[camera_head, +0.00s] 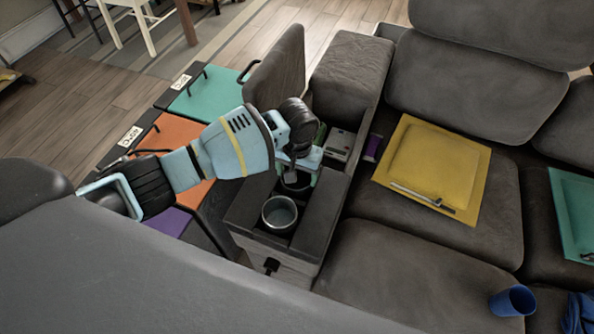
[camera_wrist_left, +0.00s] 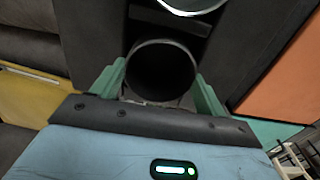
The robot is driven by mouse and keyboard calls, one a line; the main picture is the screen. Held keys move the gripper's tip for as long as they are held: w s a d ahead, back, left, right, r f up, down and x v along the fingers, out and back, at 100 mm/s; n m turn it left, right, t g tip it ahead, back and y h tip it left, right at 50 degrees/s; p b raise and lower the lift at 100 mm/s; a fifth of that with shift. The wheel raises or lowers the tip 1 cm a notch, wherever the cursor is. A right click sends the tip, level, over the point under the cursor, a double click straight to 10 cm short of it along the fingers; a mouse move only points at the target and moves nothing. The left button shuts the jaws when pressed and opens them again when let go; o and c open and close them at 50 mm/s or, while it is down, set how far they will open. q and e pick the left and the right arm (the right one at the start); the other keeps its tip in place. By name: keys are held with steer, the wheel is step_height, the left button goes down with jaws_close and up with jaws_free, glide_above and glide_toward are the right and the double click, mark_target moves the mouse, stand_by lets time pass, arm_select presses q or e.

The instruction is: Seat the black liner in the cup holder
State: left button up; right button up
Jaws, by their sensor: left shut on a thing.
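My left gripper (camera_head: 296,179) reaches down over the dark console (camera_head: 312,222) between the seats. Its green fingers are shut on the black liner (camera_wrist_left: 160,72), a dark round cup seen from above between them in the left wrist view. In the head view only part of the black liner (camera_head: 294,187) shows below the gripper, at the rear cup position. Whether it is inside the holder or just above it is hidden. The front cup holder (camera_head: 280,213) has a shiny metal rim; part of that rim shows at the top of the wrist view (camera_wrist_left: 192,8). My right gripper is not in view.
A raised dark lid (camera_head: 278,72) and a small grey box (camera_head: 341,146) are behind the gripper. A yellow pad (camera_head: 432,150) with a thin tool (camera_head: 420,197) is on the seat. A blue cup (camera_head: 513,300) lies at right.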

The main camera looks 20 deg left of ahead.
arm_select(q)
steer(key=o, duration=1.2)
steer(key=shift+r, duration=0.25)
step_height(320, 180, up, 12)
steer(key=shift+f+p, duration=0.1)
steer(key=shift+p, duration=1)
